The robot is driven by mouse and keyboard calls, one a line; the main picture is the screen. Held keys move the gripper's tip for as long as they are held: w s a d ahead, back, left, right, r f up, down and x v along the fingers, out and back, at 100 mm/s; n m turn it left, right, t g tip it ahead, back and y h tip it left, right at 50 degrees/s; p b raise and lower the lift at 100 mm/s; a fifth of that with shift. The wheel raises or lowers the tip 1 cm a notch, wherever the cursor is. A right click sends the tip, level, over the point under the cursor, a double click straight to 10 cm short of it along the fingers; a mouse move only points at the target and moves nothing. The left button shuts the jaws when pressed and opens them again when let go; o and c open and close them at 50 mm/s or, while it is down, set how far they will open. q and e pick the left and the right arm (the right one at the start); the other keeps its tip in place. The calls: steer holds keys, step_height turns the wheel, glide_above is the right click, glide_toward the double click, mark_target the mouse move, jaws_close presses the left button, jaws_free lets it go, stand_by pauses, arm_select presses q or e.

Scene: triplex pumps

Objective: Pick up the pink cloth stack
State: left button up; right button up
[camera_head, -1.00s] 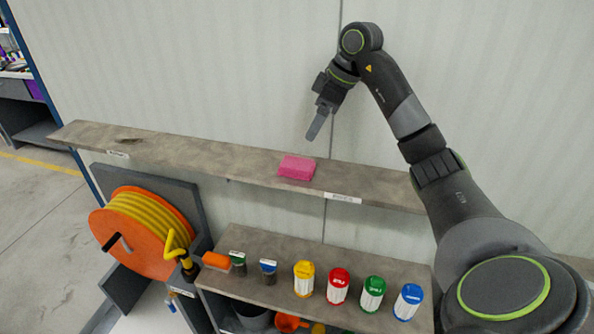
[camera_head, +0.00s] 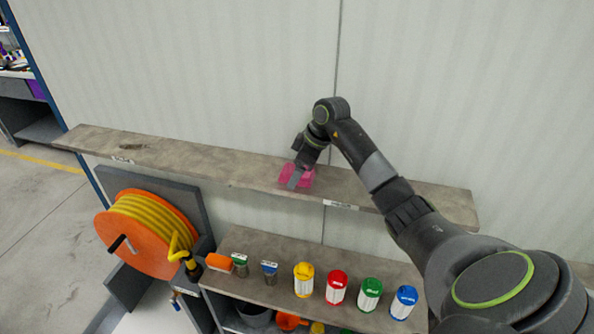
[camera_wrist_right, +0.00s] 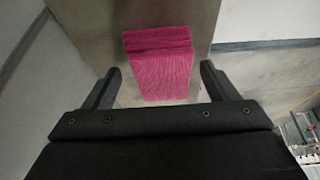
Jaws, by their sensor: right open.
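The pink cloth stack (camera_head: 308,177) lies on the upper shelf, partly hidden by my right gripper (camera_head: 296,177) in the head view. In the right wrist view the pink cloth stack (camera_wrist_right: 160,66) shows its layered edge and sits between the two open fingers of my right gripper (camera_wrist_right: 157,82). There is a gap on each side of the stack, and the fingertips reach along its nearer part. My left gripper is not in view.
The narrow upper shelf (camera_head: 200,165) runs along the pale wall (camera_head: 200,70). Below, a lower shelf (camera_head: 330,255) holds yellow, red, green and blue containers. An orange hose reel (camera_head: 140,235) stands at the left.

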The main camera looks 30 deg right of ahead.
steer(key=c, duration=1.1)
steer(key=shift+o, duration=0.2)
step_height(320, 180, up, 10)
steer(key=b, duration=0.2)
steer(key=shift+b, duration=0.3)
